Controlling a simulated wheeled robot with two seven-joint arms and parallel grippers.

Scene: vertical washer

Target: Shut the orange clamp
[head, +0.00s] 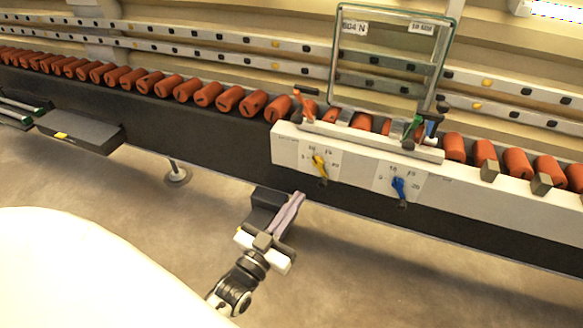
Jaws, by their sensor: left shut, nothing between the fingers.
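The orange clamp (299,107) is small and stands upright at the left end of the white panel's top ledge, beside the frame's lower left corner. Its dark tip points up and to the right; whether it is open or shut is too small to tell. My left gripper (297,200) is below the panel, in front of the dark conveyor side. Its fingers are shut and empty, pointing up and right, well apart from the clamp. My right gripper is not in view.
The white panel (292,150) carries a yellow knob (319,165) and a blue knob (398,187). A clear framed guard (388,50) rises above it. Green and blue clamps (414,127) stand at its right. Orange rollers (186,90) line the conveyor.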

